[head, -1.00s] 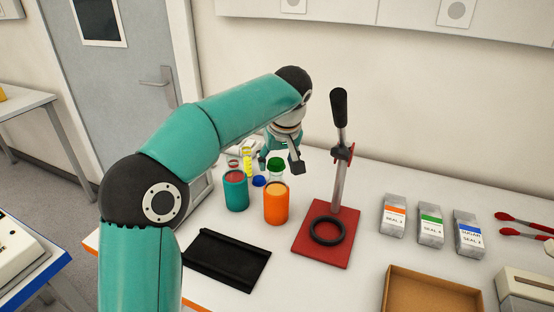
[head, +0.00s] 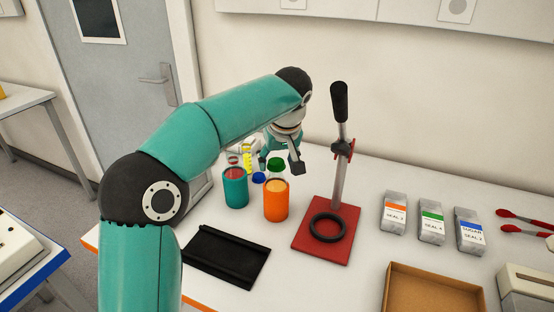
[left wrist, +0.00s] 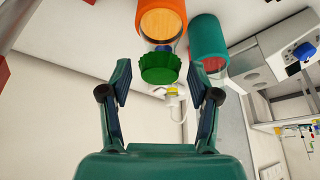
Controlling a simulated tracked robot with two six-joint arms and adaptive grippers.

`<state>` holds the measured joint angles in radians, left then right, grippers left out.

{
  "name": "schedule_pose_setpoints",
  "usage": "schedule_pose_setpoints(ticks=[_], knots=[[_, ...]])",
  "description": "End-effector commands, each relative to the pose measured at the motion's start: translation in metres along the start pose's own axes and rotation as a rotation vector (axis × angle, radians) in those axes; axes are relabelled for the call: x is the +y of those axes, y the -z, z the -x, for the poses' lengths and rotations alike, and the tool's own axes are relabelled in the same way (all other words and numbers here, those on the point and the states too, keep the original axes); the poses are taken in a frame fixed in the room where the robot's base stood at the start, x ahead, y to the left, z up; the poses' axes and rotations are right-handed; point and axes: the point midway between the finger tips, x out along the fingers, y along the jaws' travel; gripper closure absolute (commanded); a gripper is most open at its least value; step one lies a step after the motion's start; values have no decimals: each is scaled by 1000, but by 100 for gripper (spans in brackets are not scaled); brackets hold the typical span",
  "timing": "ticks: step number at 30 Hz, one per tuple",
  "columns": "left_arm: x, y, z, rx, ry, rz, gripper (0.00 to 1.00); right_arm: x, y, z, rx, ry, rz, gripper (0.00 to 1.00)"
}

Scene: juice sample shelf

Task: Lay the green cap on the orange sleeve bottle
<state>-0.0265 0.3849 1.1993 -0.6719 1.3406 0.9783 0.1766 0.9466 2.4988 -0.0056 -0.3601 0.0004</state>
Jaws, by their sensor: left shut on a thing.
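The green cap (head: 276,163) is right at the top of the orange sleeve bottle (head: 276,201), over its clear neck. I cannot tell whether cap and rim touch. My left gripper (head: 282,160) reaches down from behind the bottle and is shut on the cap. In the left wrist view the ridged cap (left wrist: 159,69) lies between the two fingers of the gripper (left wrist: 159,80). The orange sleeve (left wrist: 162,20) shows just past it there. The far finger is partly hidden in the head view. My right gripper is not in view.
A teal sleeve bottle (head: 235,190) stands close on the left, with a blue cap (head: 259,178) between and behind. A red-based stand (head: 318,244) with a black ring is on the right. A black tray (head: 227,258) lies in front. Seal cartons (head: 432,222) stand farther right.

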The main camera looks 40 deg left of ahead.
Motion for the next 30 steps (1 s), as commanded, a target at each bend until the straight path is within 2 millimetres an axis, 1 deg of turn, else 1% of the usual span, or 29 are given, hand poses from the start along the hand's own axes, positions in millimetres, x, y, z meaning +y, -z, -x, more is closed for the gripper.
schedule_pose_setpoints(ticks=[7, 17, 18, 20, 21, 23, 30], knots=[[0, -2, -5, 0, 0, 0, 62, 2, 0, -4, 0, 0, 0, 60], [0, -2, -5, 0, 0, 0, 62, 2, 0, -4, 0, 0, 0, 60], [0, -2, -5, 0, 0, 0, 35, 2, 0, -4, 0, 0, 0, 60], [0, -2, -5, 0, 0, 0, 25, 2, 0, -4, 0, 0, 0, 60], [0, -2, -5, 0, 0, 0, 19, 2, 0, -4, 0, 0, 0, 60], [0, -2, -5, 0, 0, 0, 9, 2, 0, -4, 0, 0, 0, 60], [0, -2, -5, 0, 0, 0, 9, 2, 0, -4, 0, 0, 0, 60]])
